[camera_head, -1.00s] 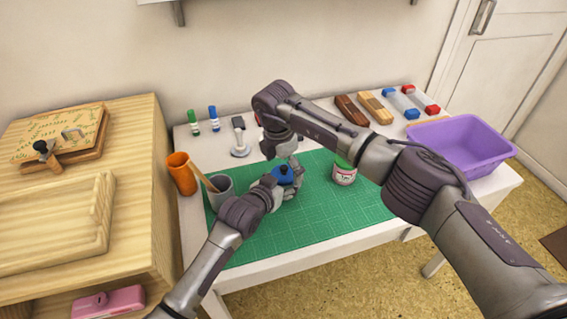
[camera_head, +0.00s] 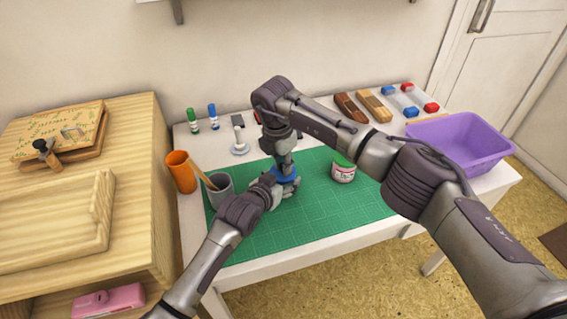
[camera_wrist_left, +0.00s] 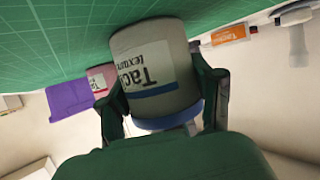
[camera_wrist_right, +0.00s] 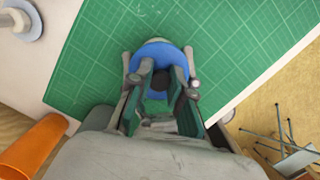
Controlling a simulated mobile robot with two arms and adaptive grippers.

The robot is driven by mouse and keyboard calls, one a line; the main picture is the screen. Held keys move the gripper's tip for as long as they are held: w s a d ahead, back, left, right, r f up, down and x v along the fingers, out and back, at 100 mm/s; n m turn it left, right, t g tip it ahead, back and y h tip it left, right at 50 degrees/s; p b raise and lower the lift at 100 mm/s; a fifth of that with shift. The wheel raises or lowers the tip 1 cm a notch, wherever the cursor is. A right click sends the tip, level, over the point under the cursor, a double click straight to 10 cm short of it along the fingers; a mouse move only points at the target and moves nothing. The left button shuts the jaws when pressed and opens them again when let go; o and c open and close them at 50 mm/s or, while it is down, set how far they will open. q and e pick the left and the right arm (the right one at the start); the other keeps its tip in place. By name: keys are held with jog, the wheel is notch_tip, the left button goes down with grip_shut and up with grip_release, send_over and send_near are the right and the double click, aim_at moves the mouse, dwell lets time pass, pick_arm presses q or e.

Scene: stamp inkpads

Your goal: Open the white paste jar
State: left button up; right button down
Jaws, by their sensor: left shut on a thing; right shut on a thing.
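A whitish jar (camera_wrist_left: 155,70) with a blue lid (camera_head: 289,178) stands on the green mat (camera_head: 300,225). Its label, upside down in the left wrist view, is only partly readable. My left gripper (camera_wrist_left: 165,97) is shut around the jar's side. My right gripper (camera_head: 284,163) points down from above and is shut on the lid's dark middle knob (camera_wrist_right: 160,80). The lid appears seated on the jar. In the head view the grippers hide most of the jar body.
A grey cup (camera_head: 221,192) and an orange cup (camera_head: 181,172) stand at the left. A purple bin (camera_head: 462,145) is at the right. The mat's front is clear.

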pick_arm(q)
jog(key=shift+d+r, duration=0.15)
pick_arm(e)
jog(key=shift+s+f, duration=0.1)
jog(key=shift+f, duration=0.2)
jog(key=shift+r, duration=0.3)
jog(key=shift+f, duration=0.1)
jog(key=shift+r, duration=0.25)
jog(key=shift+r, duration=0.1)
jog(key=shift+r, duration=0.9)
